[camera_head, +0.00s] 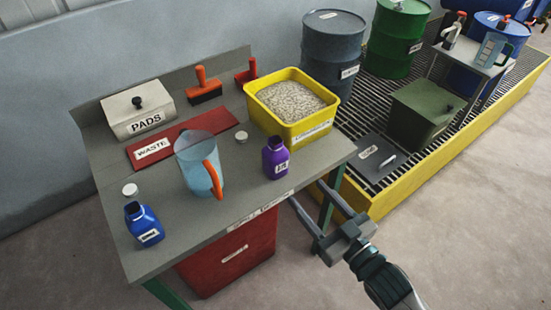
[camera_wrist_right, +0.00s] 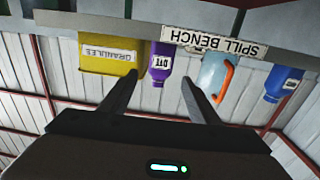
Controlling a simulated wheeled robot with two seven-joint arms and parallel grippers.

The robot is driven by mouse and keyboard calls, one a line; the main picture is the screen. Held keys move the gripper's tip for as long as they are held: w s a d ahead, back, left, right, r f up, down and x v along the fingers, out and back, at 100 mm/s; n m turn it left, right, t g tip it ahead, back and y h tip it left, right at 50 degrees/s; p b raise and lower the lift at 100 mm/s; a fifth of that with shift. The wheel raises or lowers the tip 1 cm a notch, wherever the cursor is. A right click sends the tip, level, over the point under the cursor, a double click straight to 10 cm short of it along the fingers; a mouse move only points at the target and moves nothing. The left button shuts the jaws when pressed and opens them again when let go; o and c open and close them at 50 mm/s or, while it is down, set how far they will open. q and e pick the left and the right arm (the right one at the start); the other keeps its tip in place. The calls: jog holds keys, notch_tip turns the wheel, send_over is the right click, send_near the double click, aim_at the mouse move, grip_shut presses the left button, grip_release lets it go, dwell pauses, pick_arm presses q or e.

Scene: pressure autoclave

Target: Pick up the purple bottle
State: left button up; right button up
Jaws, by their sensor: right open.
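The purple bottle (camera_head: 275,158) stands upright near the front edge of the grey bench (camera_head: 235,185), with a white label and an open neck. It also shows in the right wrist view (camera_wrist_right: 161,58), upside down, beyond the fingertips and between them. My right gripper (camera_head: 307,192) is open and empty, in front of the bench edge, to the lower right of the bottle and apart from it. Its two fingers also show in the right wrist view (camera_wrist_right: 159,78). My left gripper is not in view.
Left of the bottle stands a clear jug (camera_head: 196,165) with an orange handle. Behind it is a yellow granule tub (camera_head: 296,133); a small pale cap (camera_head: 241,136) lies nearby. A blue bottle (camera_head: 143,222) stands at the bench's left. A red bin (camera_head: 232,252) is underneath.

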aim_at(282, 167)
jog(key=p+x, duration=0.1)
jog(key=x, duration=0.9)
jog(key=shift+p, duration=0.3)
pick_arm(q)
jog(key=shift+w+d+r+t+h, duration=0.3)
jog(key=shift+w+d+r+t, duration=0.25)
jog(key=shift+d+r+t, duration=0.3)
pick_arm(e)
jog(key=shift+w+a, duration=0.25)
jog(key=x, duration=0.2)
jog(key=p+x, duration=0.1)
jog(key=x, duration=0.1)
jog(key=shift+f, duration=0.2)
jog(key=shift+w+a, duration=0.15)
jog(key=shift+a, duration=0.05)
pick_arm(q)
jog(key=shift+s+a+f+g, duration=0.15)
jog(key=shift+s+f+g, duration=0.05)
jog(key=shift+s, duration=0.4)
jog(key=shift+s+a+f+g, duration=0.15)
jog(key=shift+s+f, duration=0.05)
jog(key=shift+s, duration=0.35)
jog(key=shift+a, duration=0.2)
pick_arm(e)
jog(key=shift+c, duration=0.7)
